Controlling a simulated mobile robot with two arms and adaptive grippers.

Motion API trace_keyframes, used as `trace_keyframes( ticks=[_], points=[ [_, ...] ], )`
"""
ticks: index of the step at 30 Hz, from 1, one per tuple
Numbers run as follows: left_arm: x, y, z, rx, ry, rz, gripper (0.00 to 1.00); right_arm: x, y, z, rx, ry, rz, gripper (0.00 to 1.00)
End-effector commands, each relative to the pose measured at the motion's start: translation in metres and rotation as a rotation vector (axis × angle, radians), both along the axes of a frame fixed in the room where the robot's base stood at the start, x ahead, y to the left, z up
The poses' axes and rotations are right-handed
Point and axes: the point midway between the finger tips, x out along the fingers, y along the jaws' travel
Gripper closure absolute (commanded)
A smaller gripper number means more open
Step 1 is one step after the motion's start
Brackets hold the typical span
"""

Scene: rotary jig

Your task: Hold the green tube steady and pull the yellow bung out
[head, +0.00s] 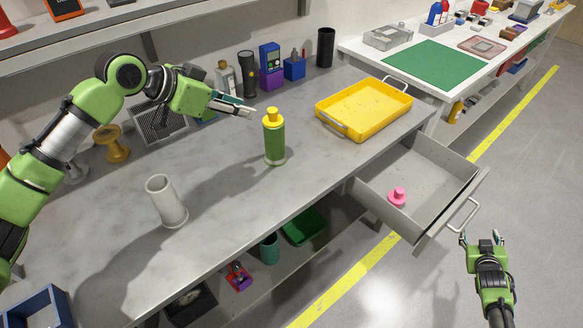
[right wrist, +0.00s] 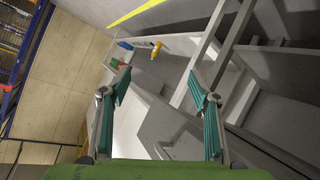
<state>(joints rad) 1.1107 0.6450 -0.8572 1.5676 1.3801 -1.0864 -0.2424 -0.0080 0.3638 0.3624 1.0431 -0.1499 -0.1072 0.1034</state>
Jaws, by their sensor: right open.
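The green tube (head: 274,145) stands upright on the grey workbench in the head view, with the yellow bung (head: 271,116) seated in its top. My left gripper (head: 250,112) is to the left of the bung, at about its height in the picture and apart from it. Its fingers point toward the tube, but whether they are open or shut is unclear. My right gripper (head: 480,239) is at the lower right, off the bench and by the open drawer. In the right wrist view it is open, with its two teal-padded fingers (right wrist: 162,95) apart and nothing between them.
A white tube (head: 167,202) stands on the bench at left. A yellow tray (head: 362,108) lies right of the green tube. An open drawer (head: 448,171) holding a pink bung (head: 397,197) juts out near my right gripper. The bench between the tubes is clear.

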Motion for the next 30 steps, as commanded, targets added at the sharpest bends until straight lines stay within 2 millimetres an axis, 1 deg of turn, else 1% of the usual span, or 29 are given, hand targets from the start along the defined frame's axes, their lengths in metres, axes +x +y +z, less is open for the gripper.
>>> trace_keyframes(
  ticks=[1, 2, 3, 5, 6, 8, 9, 11, 12, 14, 15, 17, 18, 20, 21, 25, 26, 27, 29, 30],
  points=[
    [0.0, 0.0, 0.0, 0.0, 0.0, 0.0, 0.72, 0.01, -0.017, 0.028, -0.026, -0.046, -0.014, 0.44],
    [0.0, 0.0, 0.0, 0.0, 0.0, 0.0, 0.72, 0.015, -0.026, 0.043, -0.038, -0.072, -0.022, 0.44],
    [0.0, 0.0, 0.0, 0.0, 0.0, 0.0, 0.72, 0.021, -0.037, 0.063, -0.053, -0.105, -0.033, 0.44],
    [0.0, 0.0, 0.0, 0.0, 0.0, 0.0, 0.72, 0.029, -0.053, 0.095, -0.075, -0.161, -0.048, 0.44],
    [0.0, 0.0, 0.0, 0.0, 0.0, 0.0, 0.72, 0.034, -0.062, 0.116, -0.089, -0.2, -0.057, 0.44],
    [0.0, 0.0, 0.0, 0.0, 0.0, 0.0, 0.72, 0.042, -0.074, 0.149, -0.101, -0.263, -0.069, 0.44],
    [0.0, 0.0, 0.0, 0.0, 0.0, 0.0, 0.72, 0.048, -0.079, 0.172, -0.103, -0.314, -0.073, 0.44],
    [0.0, 0.0, 0.0, 0.0, 0.0, 0.0, 0.72, 0.058, -0.081, 0.206, -0.09, -0.399, -0.074, 0.44],
    [0.0, 0.0, 0.0, 0.0, 0.0, 0.0, 0.72, 0.067, -0.074, 0.228, -0.059, -0.468, -0.063, 0.44],
    [0.0, 0.0, 0.0, 0.0, 0.0, 0.0, 0.72, 0.085, -0.051, 0.249, 0.032, -0.576, -0.032, 0.44],
    [0.0, 0.0, 0.0, 0.0, 0.0, 0.0, 0.72, 0.096, -0.031, 0.258, 0.105, -0.636, -0.009, 0.44],
    [0.0, 0.0, 0.0, 0.0, 0.0, 0.0, 0.72, 0.11, -0.002, 0.266, 0.221, -0.716, 0.024, 0.44],
    [0.0, 0.0, 0.0, 0.0, 0.0, 0.0, 0.72, 0.119, 0.019, 0.271, 0.301, -0.763, 0.047, 0.44],
    [0.0, 0.0, 0.0, 0.0, 0.0, 0.0, 0.72, 0.13, 0.049, 0.277, 0.426, -0.826, 0.078, 0.44],
    [0.0, 0.0, 0.0, 0.0, 0.0, 0.0, 0.72, 0.137, 0.07, 0.282, 0.512, -0.866, 0.097, 0.44],
    [0.0, 0.0, 0.0, 0.0, 0.0, 0.0, 0.72, 0.152, 0.135, 0.294, 0.808, -0.971, 0.145, 0.44],
    [0.0, 0.0, 0.0, 0.0, 0.0, 0.0, 0.72, 0.154, 0.149, 0.297, 0.876, -0.991, 0.154, 0.44],
    [0.0, 0.0, 0.0, 0.0, 0.0, 0.0, 0.72, 0.157, 0.168, 0.3, 0.973, -1.014, 0.162, 0.44],
    [0.0, 0.0, 0.0, 0.0, 0.0, 0.0, 0.72, 0.159, 0.196, 0.305, 1.12, -1.042, 0.171, 0.44],
    [0.0, 0.0, 0.0, 0.0, 0.0, 0.0, 0.72, 0.16, 0.215, 0.308, 1.22, -1.056, 0.174, 0.44]
  ],
)
